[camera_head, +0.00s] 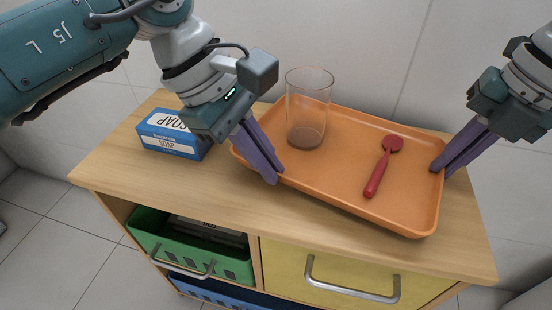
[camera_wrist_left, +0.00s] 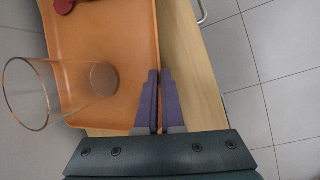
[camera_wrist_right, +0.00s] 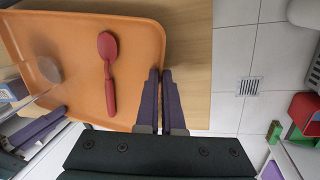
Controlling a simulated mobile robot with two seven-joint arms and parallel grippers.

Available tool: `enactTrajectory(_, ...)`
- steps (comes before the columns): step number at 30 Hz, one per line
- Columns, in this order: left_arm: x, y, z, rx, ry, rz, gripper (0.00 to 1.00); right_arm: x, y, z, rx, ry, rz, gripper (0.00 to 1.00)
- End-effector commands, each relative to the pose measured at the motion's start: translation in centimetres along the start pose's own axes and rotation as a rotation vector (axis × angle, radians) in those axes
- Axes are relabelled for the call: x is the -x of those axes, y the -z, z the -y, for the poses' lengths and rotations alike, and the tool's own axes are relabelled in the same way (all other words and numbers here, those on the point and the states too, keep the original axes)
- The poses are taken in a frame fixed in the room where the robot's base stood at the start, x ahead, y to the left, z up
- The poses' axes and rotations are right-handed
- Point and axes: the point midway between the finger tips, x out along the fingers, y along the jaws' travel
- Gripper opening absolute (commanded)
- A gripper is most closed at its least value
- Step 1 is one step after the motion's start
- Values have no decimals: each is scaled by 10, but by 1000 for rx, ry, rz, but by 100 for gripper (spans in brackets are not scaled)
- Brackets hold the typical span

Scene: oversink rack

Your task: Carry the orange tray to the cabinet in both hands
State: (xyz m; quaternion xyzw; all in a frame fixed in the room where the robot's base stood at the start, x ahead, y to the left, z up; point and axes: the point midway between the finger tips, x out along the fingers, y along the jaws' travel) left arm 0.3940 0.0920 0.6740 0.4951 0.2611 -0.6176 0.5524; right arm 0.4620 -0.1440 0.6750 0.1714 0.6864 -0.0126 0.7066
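The orange tray (camera_head: 340,193) lies over the wooden cabinet top (camera_head: 130,168); I cannot tell whether it touches the wood. It carries a clear glass (camera_head: 307,105), upright at the left end, and a red spoon (camera_head: 381,168) to the right. My left gripper (camera_head: 272,166) is shut on the tray's left rim, which also shows between its fingers in the left wrist view (camera_wrist_left: 158,92). My right gripper (camera_head: 443,168) is shut on the right rim, seen between its fingers in the right wrist view (camera_wrist_right: 161,95).
A blue soap box (camera_head: 172,135) stands on the cabinet top left of the tray. Below are a green drawer (camera_head: 150,232) and a yellow drawer (camera_head: 345,275) with metal handles. A tiled wall is close behind. In the right wrist view a floor drain (camera_wrist_right: 249,86) shows.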

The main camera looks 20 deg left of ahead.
Motion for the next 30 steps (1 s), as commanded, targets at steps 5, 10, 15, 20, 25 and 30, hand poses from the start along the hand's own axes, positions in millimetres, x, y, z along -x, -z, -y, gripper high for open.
enactTrajectory(5,-14,8,4,1,2,-5,6,-15,-1,5,-1,3,3,6)
enactTrajectory(10,-11,6,3,1,2,-3,25,-12,-1,4,-1,2,2,25)
enactTrajectory(15,-11,5,3,0,1,-2,34,-12,0,3,0,1,1,34)
enactTrajectory(20,-10,5,3,0,0,-1,34,-12,0,3,0,1,1,34)
enactTrajectory(25,6,6,2,-1,-4,-3,34,-12,0,3,0,1,0,34)
enactTrajectory(30,43,7,2,-2,-4,-7,34,-12,0,3,0,1,0,34)
